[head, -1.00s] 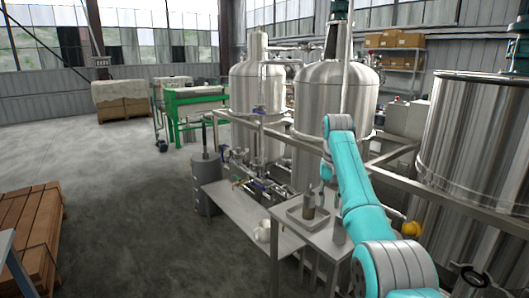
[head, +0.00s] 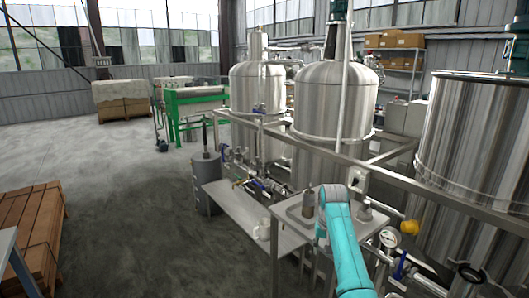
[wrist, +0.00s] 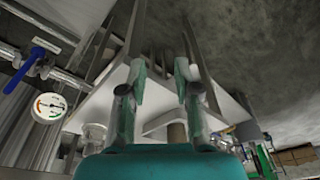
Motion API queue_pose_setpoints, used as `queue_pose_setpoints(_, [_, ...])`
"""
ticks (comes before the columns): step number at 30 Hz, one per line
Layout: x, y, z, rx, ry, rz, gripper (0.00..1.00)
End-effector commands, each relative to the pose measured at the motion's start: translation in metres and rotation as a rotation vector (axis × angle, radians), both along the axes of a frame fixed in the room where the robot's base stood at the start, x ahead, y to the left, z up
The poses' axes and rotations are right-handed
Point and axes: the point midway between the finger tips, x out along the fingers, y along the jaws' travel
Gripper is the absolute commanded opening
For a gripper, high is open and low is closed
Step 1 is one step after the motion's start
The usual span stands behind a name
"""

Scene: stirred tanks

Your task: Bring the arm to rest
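My arm (head: 342,245) is teal and reaches up from the bottom of the head view, over the front of the small steel table (head: 291,228). My gripper is not clearly seen in the head view. In the wrist view my gripper (wrist: 160,80) has its two fingers well apart with nothing between them. Grey table surfaces and legs show beyond the fingers.
A brown bottle (head: 309,203) and a clear flask (head: 365,210) stand close to my arm. A pressure gauge (head: 387,240), blue valve handle (head: 400,265) and steel tank (head: 478,140) are on the right.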

Motion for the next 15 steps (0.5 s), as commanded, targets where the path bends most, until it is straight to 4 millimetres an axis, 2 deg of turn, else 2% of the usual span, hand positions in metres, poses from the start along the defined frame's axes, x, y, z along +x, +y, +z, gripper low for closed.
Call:
queue_pose_setpoints(1, [-0.007, 0.000, -0.028, 0.000, -0.013, 0.003, 0.32])
queue_pose_setpoints(6, [-0.029, 0.001, -0.100, -0.003, -0.089, 0.011, 0.32])
queue_pose_setpoints(11, [-0.057, 0.003, -0.160, -0.007, -0.159, 0.018, 0.32])
queue_pose_setpoints(15, [-0.088, 0.003, -0.206, -0.009, -0.219, 0.025, 0.32])
